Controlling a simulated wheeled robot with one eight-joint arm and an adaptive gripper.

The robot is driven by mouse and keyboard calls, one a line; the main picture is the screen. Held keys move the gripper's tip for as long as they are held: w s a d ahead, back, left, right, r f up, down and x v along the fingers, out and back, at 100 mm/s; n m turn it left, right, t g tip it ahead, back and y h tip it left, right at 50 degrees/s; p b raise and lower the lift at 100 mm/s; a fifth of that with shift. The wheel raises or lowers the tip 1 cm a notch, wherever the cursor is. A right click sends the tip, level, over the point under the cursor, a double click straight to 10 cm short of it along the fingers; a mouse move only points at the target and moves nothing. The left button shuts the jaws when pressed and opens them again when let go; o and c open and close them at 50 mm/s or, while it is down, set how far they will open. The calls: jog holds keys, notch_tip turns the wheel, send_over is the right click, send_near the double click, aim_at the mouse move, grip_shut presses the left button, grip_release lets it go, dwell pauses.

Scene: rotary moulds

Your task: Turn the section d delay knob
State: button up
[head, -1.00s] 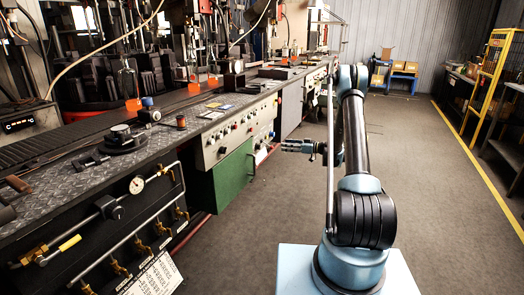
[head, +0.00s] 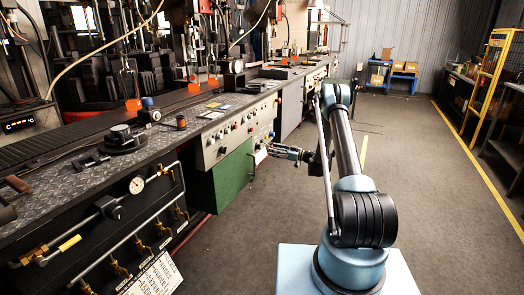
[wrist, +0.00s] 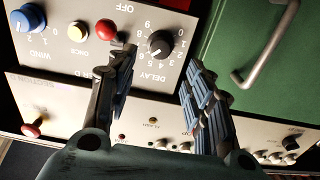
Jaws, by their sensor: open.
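The delay knob (wrist: 160,43) is a round black knob with a numbered dial and the word DELAY beside it. It sits on a pale control panel (wrist: 207,15), and a partly hidden label ending in D is printed nearby. My gripper (wrist: 156,62) is open and empty, with its two fingers spread either side of the knob in the wrist view. The fingers look short of the knob, not touching it. In the head view my gripper (head: 272,149) points left at the panel front; the knob is too small to make out there.
The floor (head: 420,200) to the right is clear.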

aim_at(259, 147)
jog(key=x, duration=0.9)
jog(key=c, duration=1)
